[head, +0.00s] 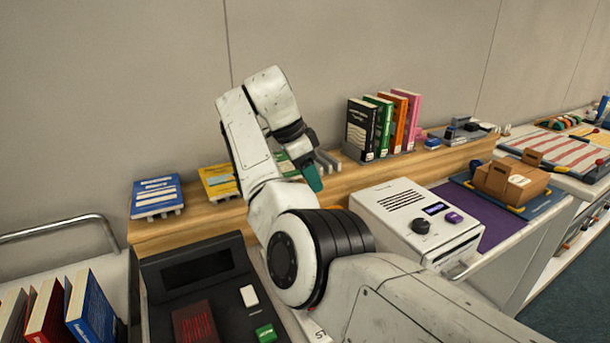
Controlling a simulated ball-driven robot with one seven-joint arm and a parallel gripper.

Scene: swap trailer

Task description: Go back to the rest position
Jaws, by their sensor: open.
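My white arm rises from the lower right and folds up in the middle of the head view. My gripper (313,178) hangs at its end with teal fingertips, pointing down near the wooden shelf (370,180). The fingertips overlap in this view, so the gap between them is hard to see. Nothing shows held in it. A book with a green cover (285,163) lies on the shelf partly hidden behind my arm.
A blue book (157,196) and a yellow book (219,181) lie on the shelf at left. Upright books (362,127) stand right of my gripper. A white machine (415,215), a dark console (195,270) and a cardboard box (510,182) take up the counter.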

